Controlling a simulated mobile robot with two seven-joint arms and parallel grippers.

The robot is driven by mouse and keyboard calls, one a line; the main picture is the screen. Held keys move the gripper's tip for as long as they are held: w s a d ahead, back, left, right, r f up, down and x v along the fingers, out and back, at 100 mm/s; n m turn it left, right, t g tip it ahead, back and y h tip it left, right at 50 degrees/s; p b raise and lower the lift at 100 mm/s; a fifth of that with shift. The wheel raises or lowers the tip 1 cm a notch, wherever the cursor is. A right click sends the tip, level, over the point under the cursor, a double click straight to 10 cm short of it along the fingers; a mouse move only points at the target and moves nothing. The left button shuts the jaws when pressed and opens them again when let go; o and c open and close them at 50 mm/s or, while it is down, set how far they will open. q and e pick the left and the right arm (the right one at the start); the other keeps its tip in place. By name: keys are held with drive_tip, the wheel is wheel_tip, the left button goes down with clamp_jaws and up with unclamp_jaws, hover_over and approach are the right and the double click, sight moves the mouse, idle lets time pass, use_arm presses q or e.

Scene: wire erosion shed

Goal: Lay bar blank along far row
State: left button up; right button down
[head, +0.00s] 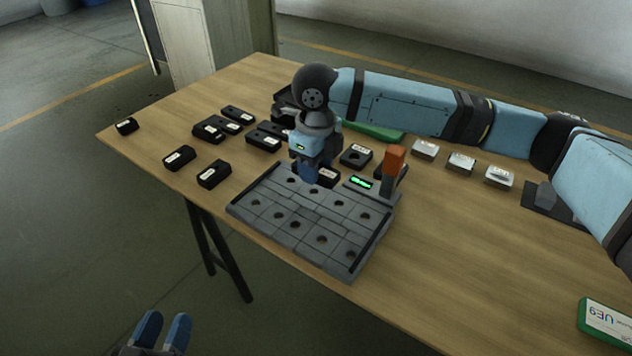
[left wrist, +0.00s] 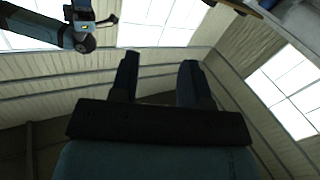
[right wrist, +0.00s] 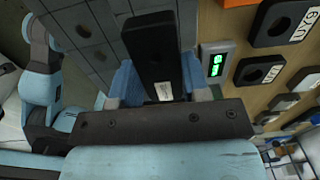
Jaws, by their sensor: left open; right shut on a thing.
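The grey plate (head: 262,212) with rows of round holes lies on the wooden table; it also shows in the right wrist view (right wrist: 80,22). My right gripper (head: 308,174) is over the plate's far edge, by the far row of holes. In the right wrist view it (right wrist: 156,88) is shut on a black bar blank (right wrist: 152,42) with a small white label, and the bar sticks out past the fingers. In the head view the bar is not clear behind the fingers. My left gripper (head: 161,332) is open and empty, off the table's near side; its fingers show in the left wrist view (left wrist: 158,82).
A green-lit display (head: 361,183) and an orange-topped post (head: 394,160) stand at the plate's far right corner. Labelled black blocks (head: 213,174) lie left and behind, white blocks (head: 461,162) behind right. A green-edged box (head: 606,322) lies at right.

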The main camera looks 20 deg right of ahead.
wheel_tip(320, 180, down, 3)
drive_tip(key=shift+f+b, duration=0.2)
drive_tip(key=shift+b, duration=0.25)
drive_tip(key=shift+f, duration=0.3)
use_arm(q)
drive_tip(key=shift+d+r+t+h, duration=0.25)
drive_tip(key=shift+r, duration=0.35)
drive_tip(key=shift+d+r+t+h, duration=0.2)
drive_tip(key=shift+r+t+h, duration=0.05)
drive_tip(key=shift+r, duration=0.35)
use_arm(e)
drive_tip(key=shift+r, duration=0.1)
drive_tip(key=shift+f+p, duration=0.35)
drive_tip(key=c, duration=0.8)
unclamp_jaws()
drive_tip(key=shift+f, duration=0.1)
use_arm(q)
drive_tip(key=shift+a+f+g+y, duration=0.3)
drive_tip(key=shift+f+y, duration=0.1)
drive_tip(key=shift+f, duration=0.35)
use_arm(e)
drive_tip(key=shift+o, duration=1)
use_arm(q)
drive_tip(key=shift+d+f, duration=0.1)
